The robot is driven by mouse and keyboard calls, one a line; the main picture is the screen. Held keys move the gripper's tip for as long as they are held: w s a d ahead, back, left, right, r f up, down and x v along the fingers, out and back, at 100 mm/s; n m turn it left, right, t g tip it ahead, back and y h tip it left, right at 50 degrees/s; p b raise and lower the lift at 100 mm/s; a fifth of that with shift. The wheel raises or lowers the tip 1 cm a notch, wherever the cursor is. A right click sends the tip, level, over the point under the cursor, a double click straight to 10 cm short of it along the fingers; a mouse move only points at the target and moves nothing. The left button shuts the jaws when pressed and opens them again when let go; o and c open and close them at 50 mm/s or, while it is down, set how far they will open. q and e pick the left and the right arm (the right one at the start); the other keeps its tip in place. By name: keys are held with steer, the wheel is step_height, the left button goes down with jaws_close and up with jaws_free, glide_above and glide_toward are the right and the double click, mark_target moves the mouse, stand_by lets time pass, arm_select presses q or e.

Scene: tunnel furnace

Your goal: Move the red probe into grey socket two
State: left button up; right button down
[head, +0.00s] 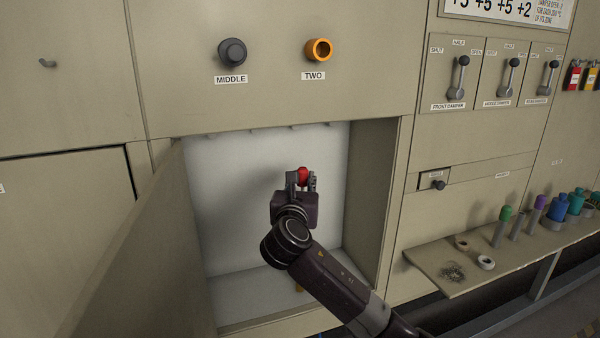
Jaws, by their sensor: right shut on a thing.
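My right gripper (302,182) is shut on the red probe, and its red rounded end (304,175) shows between the fingers. The rest of the probe is hidden by the gripper and my arm. The gripper is in front of the open white recess, below the two sockets and apart from them. The socket labelled TWO (318,50) is an orange ring with a dark hole, not grey. Left of it, above the MIDDLE label, is a dark grey round fitting (232,53). My left gripper is not in view.
An open door (135,245) stands left of the recess (230,190). Damper levers (460,75) are on the right panel. A shelf (430,262) at right holds rings and several coloured-top probes, including a green one (504,225). The wall below the sockets is clear.

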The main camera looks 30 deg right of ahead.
steer(key=s+a+p, duration=0.1)
steer(key=s+p, duration=0.3)
steer(key=s, duration=0.3)
steer(key=shift+s+a, duration=0.4)
steer(key=shift+r, duration=0.1)
stand_by(0.4)
